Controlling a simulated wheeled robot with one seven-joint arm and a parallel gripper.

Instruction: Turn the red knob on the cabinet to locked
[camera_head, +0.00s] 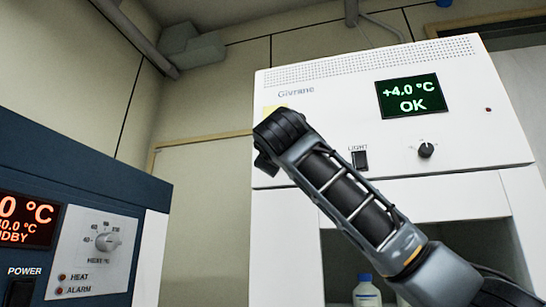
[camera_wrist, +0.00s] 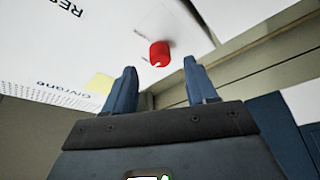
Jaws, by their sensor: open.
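The red knob (camera_wrist: 159,54) is on the white cabinet's panel, seen in the wrist view above and between the fingers. A small pale mark shows on its lower edge. My gripper (camera_wrist: 161,82) is open, its two dark blue fingers apart, with nothing between them. The knob appears beyond the fingertips, not touching them. In the head view the white cabinet (camera_head: 320,92) stands at the right, and my arm reaches up across its front. The red knob does not show in the head view. The lettering by the knob is too cut off to read its setting.
The cabinet front has a green display (camera_head: 411,96), a black knob (camera_head: 426,150) and a light switch (camera_head: 360,160). A blue unit (camera_head: 75,150) with a dial (camera_head: 108,242) stands at the left. A blue-capped bottle (camera_head: 366,292) stands below in the cabinet opening.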

